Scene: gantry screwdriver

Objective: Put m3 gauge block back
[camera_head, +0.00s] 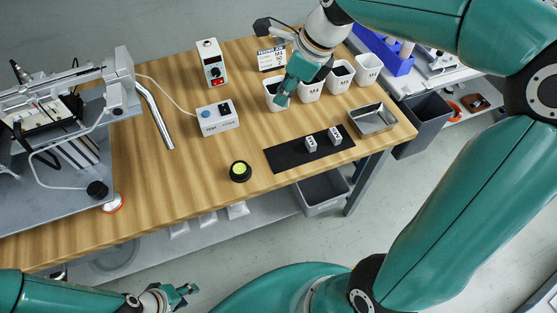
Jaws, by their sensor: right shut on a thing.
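My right gripper (282,97) reaches down at the left-most white cup (272,104), at the back of the wooden table. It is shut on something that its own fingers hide. I cannot make out an m3 gauge block there. Two small grey gauge blocks stand upright on the black mat (283,157): one near its middle (311,144) and one further right (335,135). Their labels are too small to read surely. The left part of the mat is bare. My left gripper (186,294) is low at the bottom left, off the table, apparently open and empty.
More white cups, one marked M4 (313,91), run right from the first. A metal tray (373,119) is right of the mat. A round yellow-topped button (240,171), a white box (217,118) and a red-switched unit (211,64) stand left.

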